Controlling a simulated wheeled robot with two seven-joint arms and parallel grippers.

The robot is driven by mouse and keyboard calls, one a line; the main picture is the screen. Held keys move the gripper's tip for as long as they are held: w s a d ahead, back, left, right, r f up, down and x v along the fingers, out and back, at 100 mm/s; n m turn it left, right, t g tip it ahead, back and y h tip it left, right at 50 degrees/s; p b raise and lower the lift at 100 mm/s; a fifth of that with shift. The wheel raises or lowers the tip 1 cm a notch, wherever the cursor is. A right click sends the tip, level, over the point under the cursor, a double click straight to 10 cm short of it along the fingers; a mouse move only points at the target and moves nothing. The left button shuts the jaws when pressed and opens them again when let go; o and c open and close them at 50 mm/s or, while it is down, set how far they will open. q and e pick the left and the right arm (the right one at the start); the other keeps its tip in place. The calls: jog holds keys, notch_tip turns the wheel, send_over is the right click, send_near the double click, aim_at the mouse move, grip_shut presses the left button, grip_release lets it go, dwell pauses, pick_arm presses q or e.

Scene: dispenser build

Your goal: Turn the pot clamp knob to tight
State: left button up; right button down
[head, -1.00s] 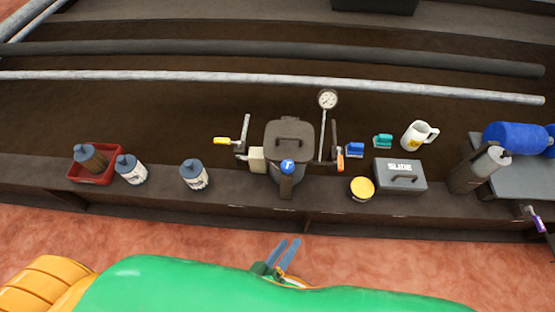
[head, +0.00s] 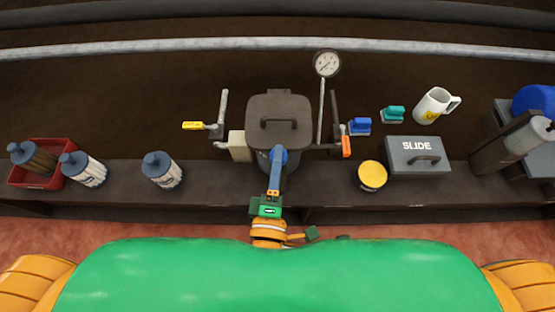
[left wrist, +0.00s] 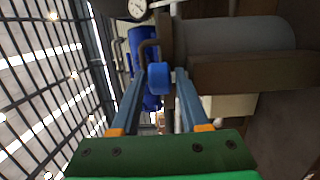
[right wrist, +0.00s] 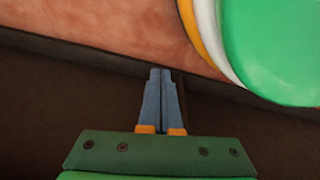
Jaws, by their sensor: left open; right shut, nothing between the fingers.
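The dark lidded pot (head: 296,106) stands at the middle of the bench. Its clamp knob, blue and round, shows in the left wrist view (left wrist: 158,77) between the open fingertips of my left gripper (left wrist: 165,75). I cannot tell if the fingers touch it. In the head view my left gripper (head: 279,154) reaches the pot's front and covers most of the knob; the knob's marking is hidden. My right gripper (right wrist: 162,72) is shut and empty, low in front of the dark bench side.
A yellow-handled valve (head: 193,125) is left of the pot; an orange-handled one (head: 346,146) and a gauge (head: 327,64) are right. Bottles (head: 162,170) stand left.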

pick_arm(q)
grip_shut()
